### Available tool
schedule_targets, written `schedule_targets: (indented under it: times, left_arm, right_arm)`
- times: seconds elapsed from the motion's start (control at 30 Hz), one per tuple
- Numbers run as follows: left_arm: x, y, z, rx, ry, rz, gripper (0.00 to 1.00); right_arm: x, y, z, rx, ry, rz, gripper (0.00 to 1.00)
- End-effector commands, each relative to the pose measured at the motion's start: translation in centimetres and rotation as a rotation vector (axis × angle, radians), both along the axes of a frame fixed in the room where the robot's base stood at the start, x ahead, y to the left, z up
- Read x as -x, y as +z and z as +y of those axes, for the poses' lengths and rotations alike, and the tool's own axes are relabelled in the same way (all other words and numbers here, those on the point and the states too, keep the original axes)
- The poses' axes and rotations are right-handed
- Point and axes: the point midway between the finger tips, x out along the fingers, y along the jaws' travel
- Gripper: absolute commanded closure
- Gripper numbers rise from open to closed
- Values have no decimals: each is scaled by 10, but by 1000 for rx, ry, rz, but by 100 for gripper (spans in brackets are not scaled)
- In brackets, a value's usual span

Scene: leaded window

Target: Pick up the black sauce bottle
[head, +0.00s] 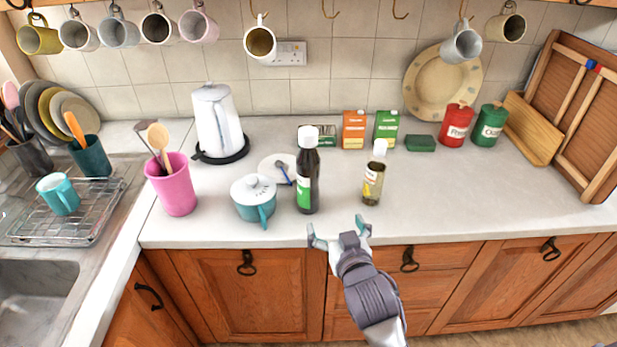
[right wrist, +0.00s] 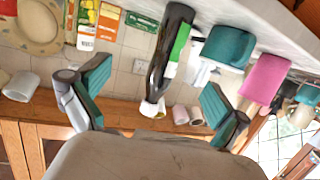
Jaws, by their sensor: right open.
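The black sauce bottle (head: 313,166) stands upright on the counter, with a white cap and a green and white label. My right gripper (head: 338,231) is open and empty at the counter's front edge, a little in front and to the right of the bottle. In the right wrist view the dark bottle (right wrist: 172,52) shows tilted in the picture, beyond and between the spread fingers (right wrist: 156,78), and no finger appears to grip it. My left gripper is not in view.
A smaller white-capped bottle (head: 374,176) stands to the right. A teal lidded pot (head: 253,199) and a pink utensil holder (head: 177,190) stand to the left. Mugs (head: 260,41) hang above. The counter's right front (head: 480,195) is clear.

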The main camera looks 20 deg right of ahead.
Motion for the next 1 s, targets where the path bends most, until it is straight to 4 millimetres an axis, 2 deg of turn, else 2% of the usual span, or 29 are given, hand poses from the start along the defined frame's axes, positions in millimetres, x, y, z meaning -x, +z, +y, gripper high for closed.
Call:
schedule_targets:
  times: [0.03,0.1,0.23,0.6,0.87,1.0]
  left_arm:
    - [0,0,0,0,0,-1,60]
    - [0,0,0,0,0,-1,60]
    - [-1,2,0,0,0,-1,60]
    - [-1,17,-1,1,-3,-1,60]
    - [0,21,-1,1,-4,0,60]
    - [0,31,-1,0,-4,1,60]
  right_arm:
    - [-12,14,3,-1,3,-68,0]
    - [-23,30,8,-1,9,-149,0]
    - [-37,46,12,0,20,-225,0]
    - [-103,49,8,2,22,-232,0]
    - [-123,48,7,1,22,-232,0]
    - [-141,49,7,0,21,-231,0]
